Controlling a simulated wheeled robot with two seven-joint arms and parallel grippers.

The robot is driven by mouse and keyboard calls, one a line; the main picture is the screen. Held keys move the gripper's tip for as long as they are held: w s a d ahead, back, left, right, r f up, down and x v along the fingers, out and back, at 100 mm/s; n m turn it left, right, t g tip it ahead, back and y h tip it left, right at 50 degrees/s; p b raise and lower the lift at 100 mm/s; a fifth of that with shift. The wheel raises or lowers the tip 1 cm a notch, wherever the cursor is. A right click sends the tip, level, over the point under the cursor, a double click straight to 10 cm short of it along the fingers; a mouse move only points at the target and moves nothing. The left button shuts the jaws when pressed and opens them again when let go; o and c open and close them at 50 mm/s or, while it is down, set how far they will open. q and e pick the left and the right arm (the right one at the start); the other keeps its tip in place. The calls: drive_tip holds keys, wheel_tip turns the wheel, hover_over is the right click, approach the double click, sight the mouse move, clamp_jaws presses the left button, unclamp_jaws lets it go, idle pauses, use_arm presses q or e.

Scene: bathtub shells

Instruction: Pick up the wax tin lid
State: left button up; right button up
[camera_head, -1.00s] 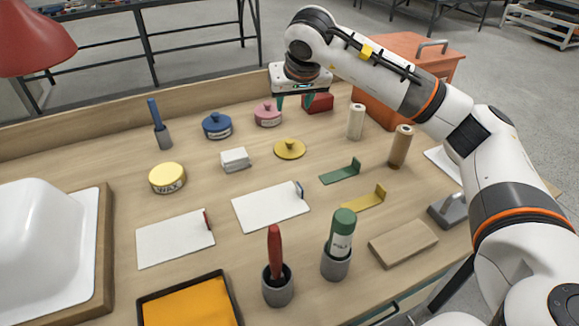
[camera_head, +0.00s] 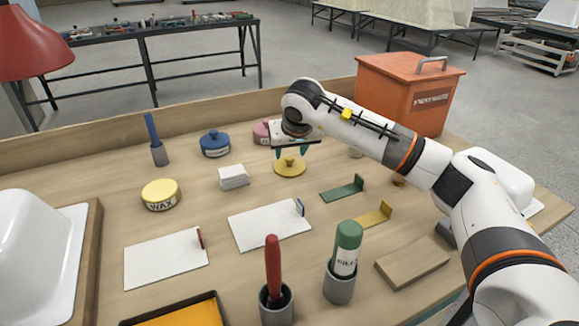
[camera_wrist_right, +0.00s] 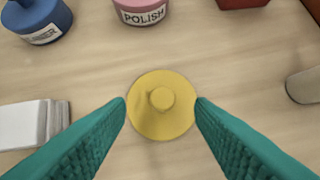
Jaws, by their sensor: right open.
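The wax tin lid (camera_head: 289,168) is a flat yellow disc with a round knob, lying on the table in the head view. In the right wrist view the lid (camera_wrist_right: 161,105) sits between the two green fingertips, its knob near the middle. My right gripper (camera_head: 291,152) is open above the lid; whether the fingertips touch its rim I cannot tell. The yellow wax tin (camera_head: 161,195), labelled WAX, stands to the left on the table. My left gripper is not in view.
A pink polish tin (camera_wrist_right: 143,10) and a blue tin (camera_head: 215,144) stand behind the lid. A white stack (camera_head: 233,177) lies to its left, a green bracket (camera_head: 343,189) to its right. An orange box (camera_head: 408,95) stands at the back right.

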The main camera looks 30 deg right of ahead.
sight(290, 158)
drive_tip(key=x, duration=0.3)
drive_tip(key=shift+w+d+f, duration=0.15)
drive_tip(key=shift+w+f, duration=0.05)
drive_tip(key=shift+f, duration=0.15)
clamp_jaws()
